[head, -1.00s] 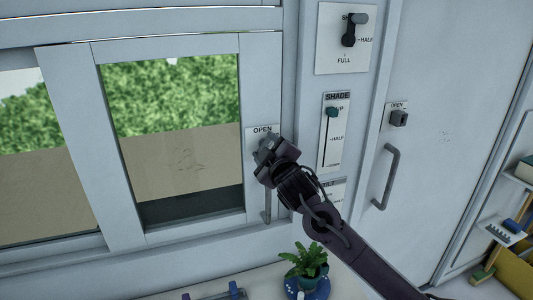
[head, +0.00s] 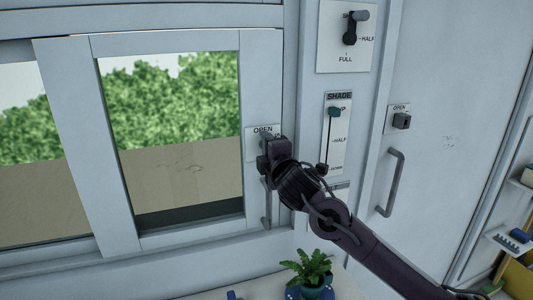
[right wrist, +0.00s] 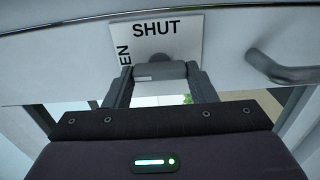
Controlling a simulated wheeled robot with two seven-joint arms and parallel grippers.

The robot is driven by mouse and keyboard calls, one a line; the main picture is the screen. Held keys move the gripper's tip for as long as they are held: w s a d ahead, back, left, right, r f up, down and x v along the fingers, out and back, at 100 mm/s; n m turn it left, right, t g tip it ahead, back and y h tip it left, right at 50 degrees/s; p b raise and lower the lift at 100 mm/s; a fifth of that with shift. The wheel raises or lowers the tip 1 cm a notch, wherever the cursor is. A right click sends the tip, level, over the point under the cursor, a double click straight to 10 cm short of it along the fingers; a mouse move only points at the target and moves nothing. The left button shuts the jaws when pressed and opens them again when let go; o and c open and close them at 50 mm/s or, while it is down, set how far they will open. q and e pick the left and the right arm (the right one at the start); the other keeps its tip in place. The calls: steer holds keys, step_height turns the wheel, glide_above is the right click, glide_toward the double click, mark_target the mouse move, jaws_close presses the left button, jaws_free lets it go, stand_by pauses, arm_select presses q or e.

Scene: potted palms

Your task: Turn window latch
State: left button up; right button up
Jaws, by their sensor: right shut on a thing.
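The window latch, a grey bar (right wrist: 160,71), lies between the two fingers of my right gripper (right wrist: 162,90) in the right wrist view. The latch's white plate (right wrist: 126,38) reads SHUT, with part of a sideways OPEN at its left. In the head view the same plate (head: 252,143) sits on the window frame, with OPEN at its top. My right gripper (head: 268,148) is shut on the latch there and hides most of it, so which word it points to is unclear. The sliding window pane (head: 180,150) is left of it. My left gripper is out of view.
A grey pull handle (head: 266,212) is below the latch. A shade slider panel (head: 338,150) and a door with a handle (head: 394,182) are to the right. A potted plant (head: 307,268) stands below my right arm.

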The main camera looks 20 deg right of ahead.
steer(key=shift+f, duration=0.15)
stand_by(0.3)
steer(key=o, duration=1)
steer(key=shift+s+b, duration=0.3)
steer(key=shift+s, duration=0.25)
steer(key=s+b, duration=0.2)
steer(key=s, duration=0.4)
steer(key=shift+s+d, duration=0.1)
steer(key=shift+s, duration=0.3)
